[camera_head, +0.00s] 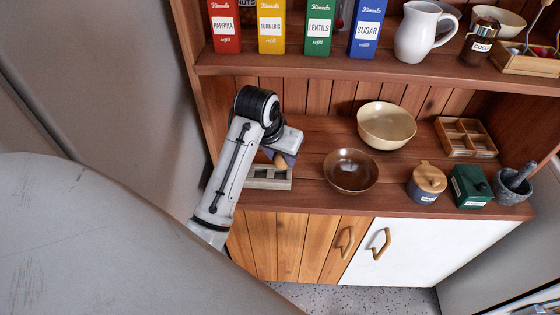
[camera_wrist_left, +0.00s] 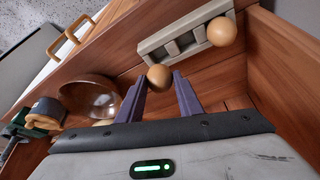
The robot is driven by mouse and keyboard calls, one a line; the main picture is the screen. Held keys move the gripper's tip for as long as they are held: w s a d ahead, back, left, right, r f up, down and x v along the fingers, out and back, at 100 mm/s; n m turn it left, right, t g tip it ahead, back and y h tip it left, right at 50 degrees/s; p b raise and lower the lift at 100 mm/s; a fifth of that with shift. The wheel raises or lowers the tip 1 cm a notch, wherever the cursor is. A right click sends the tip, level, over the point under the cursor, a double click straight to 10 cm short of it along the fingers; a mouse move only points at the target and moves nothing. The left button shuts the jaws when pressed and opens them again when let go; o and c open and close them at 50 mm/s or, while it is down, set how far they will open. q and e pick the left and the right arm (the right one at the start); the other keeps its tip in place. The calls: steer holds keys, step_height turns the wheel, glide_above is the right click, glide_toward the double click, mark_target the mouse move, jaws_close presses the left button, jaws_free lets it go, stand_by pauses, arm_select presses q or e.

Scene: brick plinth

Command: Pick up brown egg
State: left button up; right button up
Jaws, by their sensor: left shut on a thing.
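My left gripper (camera_head: 284,153) is over the left end of the wooden counter, above the pale egg holder (camera_head: 268,184). In the left wrist view its purple fingers (camera_wrist_left: 161,82) are shut on a brown egg (camera_wrist_left: 159,76), held at the fingertips. The egg shows only in part below the fingers in the head view (camera_head: 281,161). The holder (camera_wrist_left: 151,45) lies just beyond the held egg, and I cannot tell how much clearance there is. A second, similar brown egg (camera_wrist_left: 221,31) sits at one end of the holder. My right gripper is not in view.
A brown glossy bowl (camera_head: 351,172) stands right of the holder, with a cream bowl (camera_head: 386,125) behind it. A lidded jar (camera_head: 427,183), green box (camera_head: 470,187) and mortar (camera_head: 513,187) stand farther right. A shelf (camera_head: 330,68) with tins is overhead.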

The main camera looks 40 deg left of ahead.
arm_select(q)
step_height(320, 180, up, 3)
steer(key=shift+r, duration=0.15)
steer(key=w+d+r, duration=0.1)
steer(key=w+d, duration=0.2)
steer(key=d, duration=0.5)
steer(key=w+d+r, duration=0.1)
steer(key=w+d, duration=0.3)
steer(key=d, duration=0.4)
steer(key=shift+w+r, duration=0.15)
steer(key=shift+w, duration=0.1)
steer(key=shift+w, duration=0.15)
steer(key=shift+w, duration=0.25)
stand_by(0.3)
